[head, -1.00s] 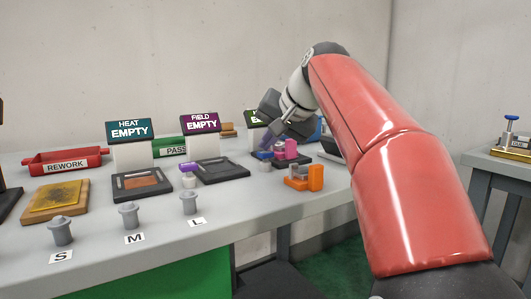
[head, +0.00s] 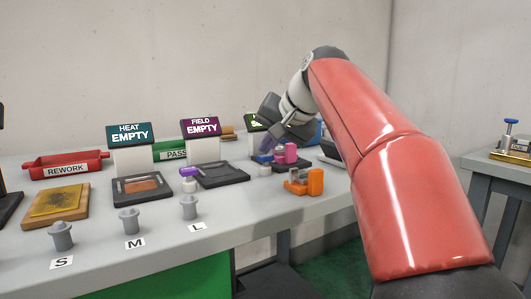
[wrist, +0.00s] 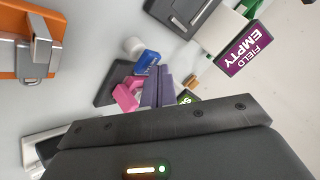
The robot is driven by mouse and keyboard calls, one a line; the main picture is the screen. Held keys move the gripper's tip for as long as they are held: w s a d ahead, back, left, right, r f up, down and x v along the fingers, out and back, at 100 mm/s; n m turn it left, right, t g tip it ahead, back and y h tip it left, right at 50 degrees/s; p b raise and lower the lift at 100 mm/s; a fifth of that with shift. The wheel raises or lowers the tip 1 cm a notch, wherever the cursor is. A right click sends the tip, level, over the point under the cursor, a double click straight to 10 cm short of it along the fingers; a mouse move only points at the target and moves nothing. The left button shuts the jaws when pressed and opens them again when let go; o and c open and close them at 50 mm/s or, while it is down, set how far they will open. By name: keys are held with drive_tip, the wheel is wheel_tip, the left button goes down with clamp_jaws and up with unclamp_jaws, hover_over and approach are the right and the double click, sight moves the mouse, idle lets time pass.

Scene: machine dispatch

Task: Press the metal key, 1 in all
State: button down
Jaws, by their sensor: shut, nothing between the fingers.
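The fingers hide part of the keys, and I cannot tell which one is the metal key or whether the fingertips touch one.
The FIELD sign (head: 201,127) and HEAT sign (head: 130,134) both read EMPTY. An orange fixture (head: 314,181) stands in front of the keys. Grey weights stand at S (head: 61,236), M (head: 130,221) and L (head: 189,207). A red REWORK tray (head: 67,166) is at the left.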

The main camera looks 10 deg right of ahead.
sight(269, 156)
drive_tip(key=shift+r+p, duration=0.4)
drive_tip(key=shift+r, duration=0.15)
wheel_tip(269, 156, up, 5)
drive_tip(key=p, duration=0.4)
drive_tip(key=shift+r+p, duration=0.1)
drive_tip(key=shift+p, duration=0.25)
